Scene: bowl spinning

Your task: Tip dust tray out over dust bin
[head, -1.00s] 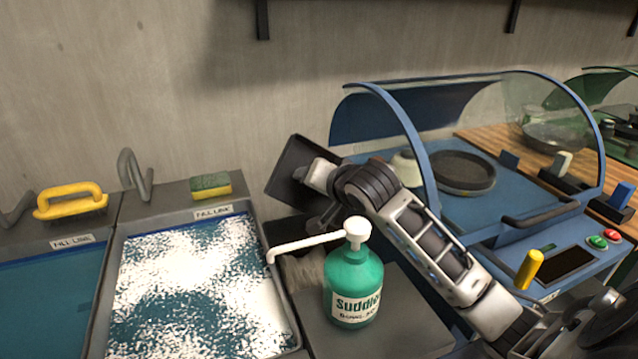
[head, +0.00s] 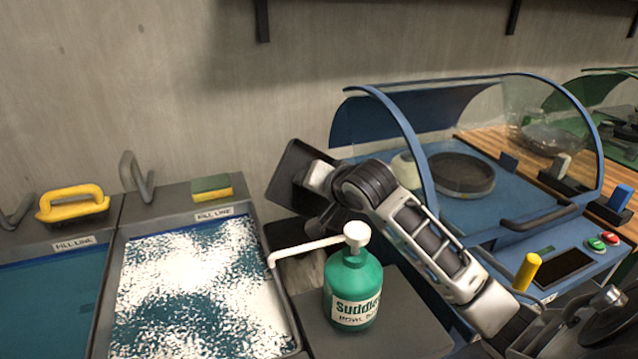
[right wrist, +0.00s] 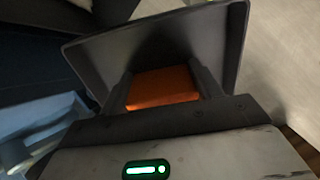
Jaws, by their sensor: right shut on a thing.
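The dust tray (head: 287,182) is a dark grey flat pan, held steeply tilted in the air near the wall, behind the soap bottle. My right gripper (head: 318,176) is shut on it. In the right wrist view the gripper (right wrist: 163,88) closes on an orange handle part, and the pan (right wrist: 175,42) spreads out beyond it. No dust can be made out on the pan. A dark opening (head: 285,240) lies below the tray, partly hidden by the pump spout; I cannot tell whether it is the dust bin. My left gripper is out of view.
A green soap bottle (head: 352,290) with a long white spout stands close in front of my right arm. A foamy sink (head: 190,285) is at left, with a sponge (head: 212,188) behind it. A blue machine with a clear hood (head: 470,165) is at right.

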